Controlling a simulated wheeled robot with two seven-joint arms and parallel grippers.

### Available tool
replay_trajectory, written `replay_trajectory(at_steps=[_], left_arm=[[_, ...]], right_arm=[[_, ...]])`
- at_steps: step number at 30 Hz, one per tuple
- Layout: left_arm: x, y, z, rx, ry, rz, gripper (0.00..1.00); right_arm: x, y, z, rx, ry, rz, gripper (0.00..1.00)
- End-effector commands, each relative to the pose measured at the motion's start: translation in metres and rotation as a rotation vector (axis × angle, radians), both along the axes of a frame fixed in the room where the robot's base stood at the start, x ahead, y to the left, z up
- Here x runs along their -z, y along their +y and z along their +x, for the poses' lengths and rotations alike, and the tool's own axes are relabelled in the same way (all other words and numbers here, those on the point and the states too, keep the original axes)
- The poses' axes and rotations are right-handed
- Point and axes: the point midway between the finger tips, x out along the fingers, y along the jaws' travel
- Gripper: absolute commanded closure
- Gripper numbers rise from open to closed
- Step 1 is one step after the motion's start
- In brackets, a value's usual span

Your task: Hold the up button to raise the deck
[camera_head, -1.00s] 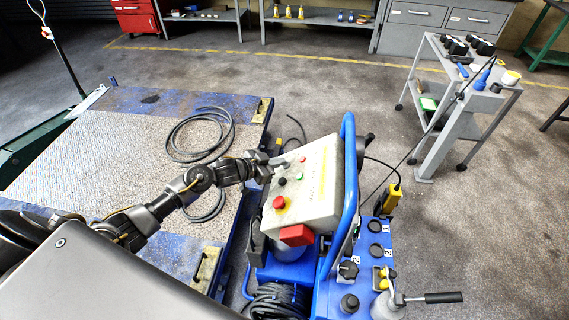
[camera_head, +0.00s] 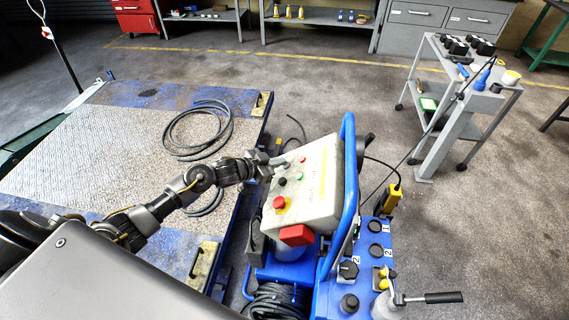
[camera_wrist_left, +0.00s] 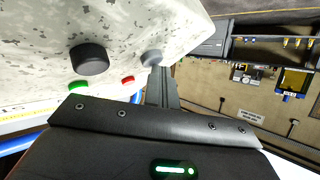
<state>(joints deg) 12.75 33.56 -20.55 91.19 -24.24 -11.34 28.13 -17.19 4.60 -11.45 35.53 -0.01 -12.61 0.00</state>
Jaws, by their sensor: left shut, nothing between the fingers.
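The pale control box (camera_head: 318,190) stands on the blue power unit, right of the deck (camera_head: 95,150), a platform with a speckled plate and blue edges. My left gripper (camera_head: 282,161) is shut and empty, its tip against the upper left of the box face. In the left wrist view the closed fingertips (camera_wrist_left: 158,74) meet a round grey button (camera_wrist_left: 152,57), and appear to touch it. A black knob (camera_wrist_left: 89,59), a green button (camera_wrist_left: 79,86) and a red button (camera_wrist_left: 127,80) are beside it. Button labels are not readable. My right gripper is out of view.
A red mushroom button (camera_head: 280,202) and a red block (camera_head: 296,235) are low on the box. A blue tube handle (camera_head: 348,150) rises beside it. A black hose (camera_head: 197,130) lies coiled on the deck. A grey trolley (camera_head: 446,125) stands at right with clear floor around.

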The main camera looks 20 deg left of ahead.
Motion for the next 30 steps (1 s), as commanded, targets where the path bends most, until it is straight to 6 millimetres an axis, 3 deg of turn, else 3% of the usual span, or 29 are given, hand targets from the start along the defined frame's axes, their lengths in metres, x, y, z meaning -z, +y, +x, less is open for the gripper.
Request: replay_trajectory(at_steps=[20,30], left_arm=[[0.0,0.0,-0.001,0.002,0.001,0.0,1.0],[-0.013,0.009,-0.003,0.001,0.002,0.001,1.0]], right_arm=[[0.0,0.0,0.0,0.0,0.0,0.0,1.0],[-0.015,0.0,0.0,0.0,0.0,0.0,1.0]])
